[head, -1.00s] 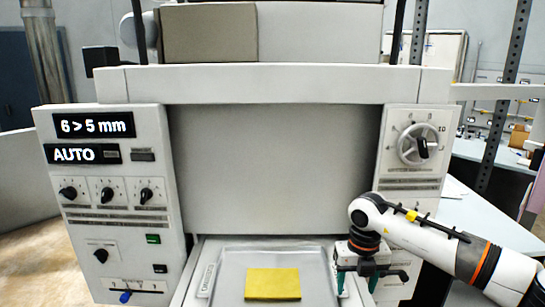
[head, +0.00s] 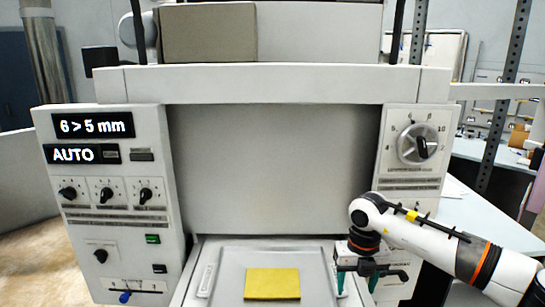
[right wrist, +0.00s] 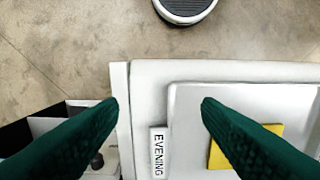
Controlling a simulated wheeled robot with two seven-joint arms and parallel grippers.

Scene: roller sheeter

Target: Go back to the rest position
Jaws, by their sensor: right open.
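My right gripper (head: 357,288) is at the lower right of the head view, pointing down over the right side of the sheeter's tray (head: 230,265). Its two green fingers are apart. In the right wrist view the open fingers (right wrist: 158,102) have nothing between them. The tray's edge and a label reading "EVENING" (right wrist: 158,152) show below the gap. A yellow slab (head: 272,284) lies flat on the tray, left of the gripper. It also shows in the right wrist view (right wrist: 218,155), partly hidden by the right-hand finger. My left gripper is out of view.
The sheeter's left panel (head: 112,240) has knobs and displays reading "6 > 5 mm" and "AUTO". A round dial (head: 418,144) sits on its right panel, above my right arm. A pale blue bench (head: 470,225) stands at the right. Floor (right wrist: 60,45) shows beyond the tray.

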